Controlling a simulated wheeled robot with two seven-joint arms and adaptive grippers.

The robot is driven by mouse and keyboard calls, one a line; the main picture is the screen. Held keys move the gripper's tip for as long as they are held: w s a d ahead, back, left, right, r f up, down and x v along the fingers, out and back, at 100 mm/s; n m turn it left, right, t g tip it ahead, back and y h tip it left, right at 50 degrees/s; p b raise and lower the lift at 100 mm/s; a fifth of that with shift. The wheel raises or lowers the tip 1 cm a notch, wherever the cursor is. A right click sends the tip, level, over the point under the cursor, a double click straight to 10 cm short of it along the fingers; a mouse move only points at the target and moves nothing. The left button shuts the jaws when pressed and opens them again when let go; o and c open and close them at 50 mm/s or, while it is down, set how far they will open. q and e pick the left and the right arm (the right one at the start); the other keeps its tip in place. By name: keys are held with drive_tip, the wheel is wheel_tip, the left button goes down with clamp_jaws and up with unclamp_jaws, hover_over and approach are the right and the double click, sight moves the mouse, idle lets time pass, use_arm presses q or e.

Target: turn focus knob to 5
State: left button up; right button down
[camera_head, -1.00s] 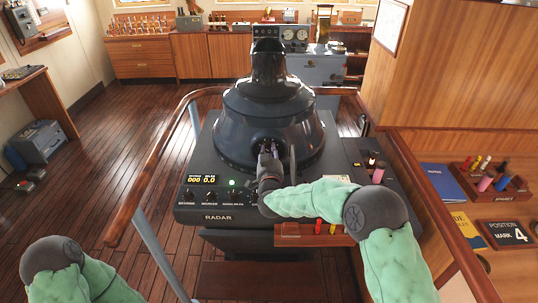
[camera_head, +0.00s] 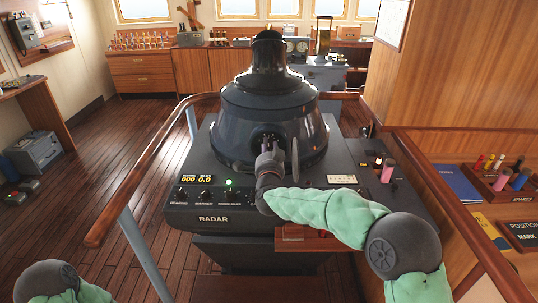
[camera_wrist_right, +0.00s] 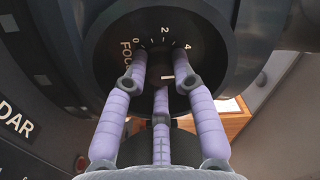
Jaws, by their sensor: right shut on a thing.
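The radar stands in the middle of the head view, a dark console (camera_head: 290,203) with a black cone-shaped hood (camera_head: 258,100). The focus knob's dial (camera_wrist_right: 120,35) fills the upper middle of the right wrist view, with marks 0, 2 and 4 and part of the word FOCUS showing. A pale line (camera_wrist_right: 166,77) shows between the fingers, below the dial marks. My right gripper (camera_head: 266,143) is at the hood's front; its lilac fingers (camera_wrist_right: 160,78) are shut around the knob, hiding most of it. My left gripper is out of view; only part of my left arm shows at lower left.
A wooden rail (camera_head: 150,190) runs around the radar. A thin disc (camera_head: 295,157) stands just right of my right gripper. A row of small knobs (camera_head: 205,194) lies on the console's front left. A desk with a spares tray (camera_head: 510,188) is at right.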

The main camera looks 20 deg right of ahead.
drive_tip(key=shift+f+m+b, duration=0.1)
drive_tip(key=shift+m+b, duration=0.2)
drive_tip(key=shift+m, duration=0.1)
drive_tip(key=c, duration=1)
unclamp_jaws()
drive_tip(key=v, duration=1.2)
